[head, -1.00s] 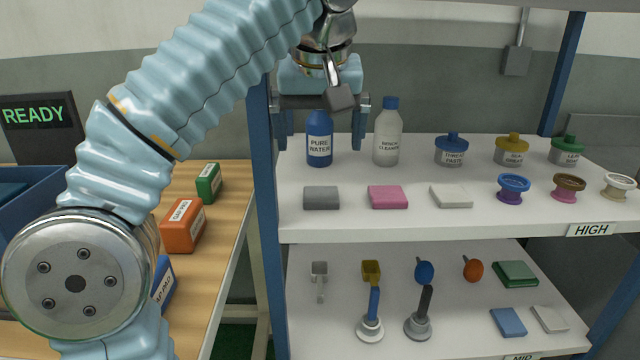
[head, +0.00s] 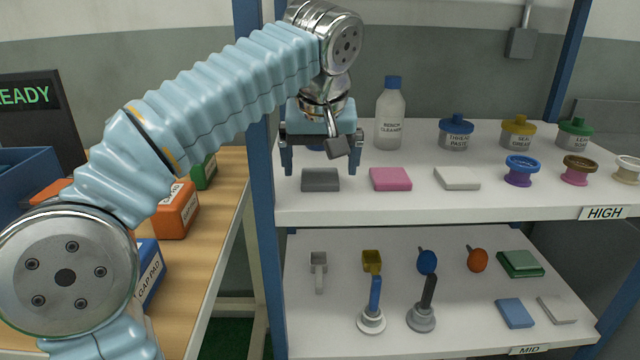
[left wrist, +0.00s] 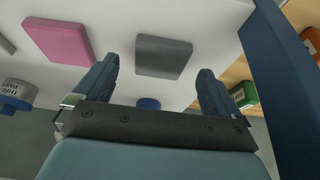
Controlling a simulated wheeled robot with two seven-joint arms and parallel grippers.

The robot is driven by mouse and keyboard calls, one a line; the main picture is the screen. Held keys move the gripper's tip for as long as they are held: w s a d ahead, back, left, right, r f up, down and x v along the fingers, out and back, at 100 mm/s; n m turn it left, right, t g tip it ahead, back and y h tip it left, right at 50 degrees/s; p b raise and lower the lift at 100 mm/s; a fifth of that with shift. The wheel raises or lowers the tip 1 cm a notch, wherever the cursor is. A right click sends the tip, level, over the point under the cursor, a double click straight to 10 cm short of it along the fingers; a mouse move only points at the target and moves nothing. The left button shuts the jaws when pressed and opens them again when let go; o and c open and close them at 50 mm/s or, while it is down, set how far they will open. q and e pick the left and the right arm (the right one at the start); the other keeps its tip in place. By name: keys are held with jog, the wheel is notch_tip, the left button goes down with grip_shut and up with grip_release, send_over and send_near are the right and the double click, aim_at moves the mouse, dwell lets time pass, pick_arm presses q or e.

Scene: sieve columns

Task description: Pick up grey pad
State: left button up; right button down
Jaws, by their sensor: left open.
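The grey pad (head: 320,180) lies flat at the front left of the high shelf. In the left wrist view the grey pad (left wrist: 163,56) shows just beyond the fingertips, between their lines. My left gripper (head: 320,170) is open and empty, pointing down, with its fingers on either side of the pad in the head view. The wrist view shows the left gripper (left wrist: 158,78) apart from the pad, not touching it. My right gripper is in neither view.
A pink pad (head: 390,179) and a white pad (head: 456,178) lie to the right in the same row. A bottle (head: 390,115) stands behind. The blue shelf post (head: 262,180) is close on the left. The mid shelf (head: 330,335) holds several tools below.

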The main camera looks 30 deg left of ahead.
pick_arm(q)
jog(key=shift+x, duration=1.05)
jog(key=shift+c, duration=0.5)
jog(key=c, duration=1)
jog(key=shift+r, duration=0.1)
